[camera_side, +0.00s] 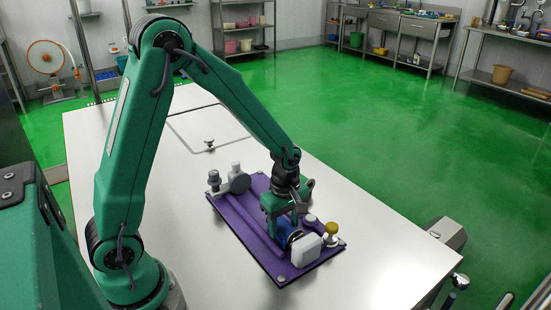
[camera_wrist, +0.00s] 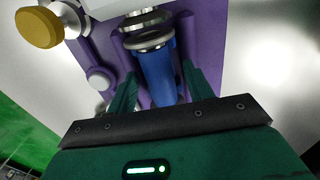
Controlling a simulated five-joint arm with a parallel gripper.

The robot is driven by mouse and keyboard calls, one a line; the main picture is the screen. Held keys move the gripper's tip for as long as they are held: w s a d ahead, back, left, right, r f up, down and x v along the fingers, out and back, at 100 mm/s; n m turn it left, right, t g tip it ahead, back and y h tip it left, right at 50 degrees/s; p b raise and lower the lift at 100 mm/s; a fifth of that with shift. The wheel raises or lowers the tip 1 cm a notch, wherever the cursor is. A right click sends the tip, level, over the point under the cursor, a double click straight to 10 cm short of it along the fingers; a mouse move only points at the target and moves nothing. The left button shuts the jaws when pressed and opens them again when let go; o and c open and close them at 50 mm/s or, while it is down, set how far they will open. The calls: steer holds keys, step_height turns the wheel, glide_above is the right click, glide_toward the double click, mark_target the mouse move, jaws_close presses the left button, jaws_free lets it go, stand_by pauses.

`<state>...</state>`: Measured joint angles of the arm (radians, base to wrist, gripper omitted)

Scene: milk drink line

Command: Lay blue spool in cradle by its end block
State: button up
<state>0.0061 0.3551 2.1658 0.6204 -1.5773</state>
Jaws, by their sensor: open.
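The blue spool (camera_side: 285,229) lies low at the right end of the purple base (camera_side: 240,233), close to a white block (camera_side: 306,247). In the wrist view the blue spool (camera_wrist: 159,68) has a grey ring at its far end, which meets or nearly meets the white block (camera_wrist: 105,7). My gripper (camera_side: 284,213) is over the spool, pointing down. In the wrist view my gripper (camera_wrist: 162,82) is open, with one green finger on each side of the spool. I cannot tell whether the fingers touch it. The cradle under the spool is mostly hidden.
A yellow knob (camera_side: 331,229) stands beside the white block. Grey upright fittings (camera_side: 238,181) stand at the base's far left end. The white table (camera_side: 385,262) is clear to the right.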

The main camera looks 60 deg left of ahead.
mark_target(284, 222)
steer(key=shift+r, duration=0.1)
step_height(284, 222, up, 12)
stand_by(0.8)
steer(key=shift+r, duration=0.15)
stand_by(0.3)
steer(key=s+r+m+t, duration=0.2)
steer(key=s+r+m, duration=0.2)
steer(key=s+m, duration=0.3)
steer(key=s+r+m+t, duration=0.3)
steer(key=s+m, duration=0.4)
steer(key=m, duration=0.4)
steer(key=shift+s+r+t, duration=0.15)
steer(key=shift+r+t, duration=0.15)
steer(key=shift+r, duration=0.5)
